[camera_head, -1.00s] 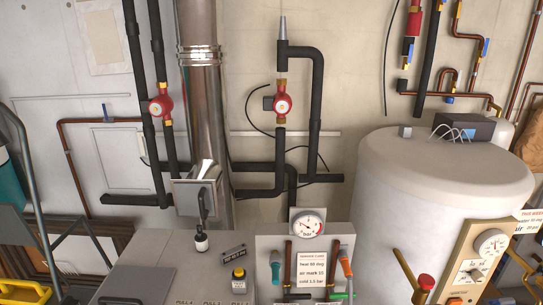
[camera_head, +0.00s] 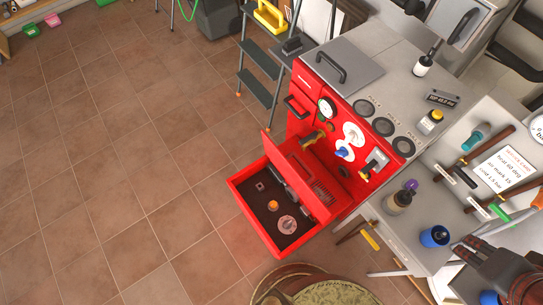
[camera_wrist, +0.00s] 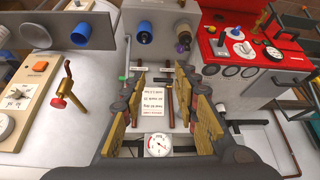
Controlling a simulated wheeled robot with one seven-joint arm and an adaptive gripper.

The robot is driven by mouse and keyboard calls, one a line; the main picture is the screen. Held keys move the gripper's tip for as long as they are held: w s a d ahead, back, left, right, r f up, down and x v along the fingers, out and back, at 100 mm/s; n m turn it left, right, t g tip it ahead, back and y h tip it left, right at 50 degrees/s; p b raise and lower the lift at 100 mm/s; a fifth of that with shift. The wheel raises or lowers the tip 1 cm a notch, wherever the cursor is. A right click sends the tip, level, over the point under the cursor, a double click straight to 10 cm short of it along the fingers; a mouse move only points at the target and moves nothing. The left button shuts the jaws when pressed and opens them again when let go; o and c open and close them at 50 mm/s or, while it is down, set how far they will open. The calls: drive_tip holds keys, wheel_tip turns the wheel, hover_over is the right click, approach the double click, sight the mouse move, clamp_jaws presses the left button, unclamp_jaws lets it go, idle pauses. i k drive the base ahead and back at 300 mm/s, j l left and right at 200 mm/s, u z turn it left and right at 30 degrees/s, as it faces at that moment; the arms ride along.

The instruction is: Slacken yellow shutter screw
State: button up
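On the red boiler front (camera_head: 300,97) a brass-yellow fitting (camera_head: 312,138) sits beside a white round plate with a blue knob (camera_head: 343,152). A yellow-capped piece (camera_head: 432,120) stands on the grey top. I cannot tell which yellow part is the shutter screw. In the wrist view the red boiler (camera_wrist: 285,42) is at upper right, upside down, with small yellow parts on it. My gripper (camera_wrist: 162,72) is open, its two yellow-brown finger pads apart, with nothing between them in contact. My arm shows at the lower right of the head view.
A red drawer (camera_head: 248,217) stands pulled out below the boiler front, holding small items. A grey panel with pipes, a text card (camera_head: 504,167) and valves is at right. A stepladder (camera_head: 262,60) stands behind. Tiled floor (camera_head: 120,150) at left is clear.

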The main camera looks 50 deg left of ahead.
sight(273, 205)
drive_tip(key=k+u, duration=0.1)
drive_tip(key=u, duration=1.85)
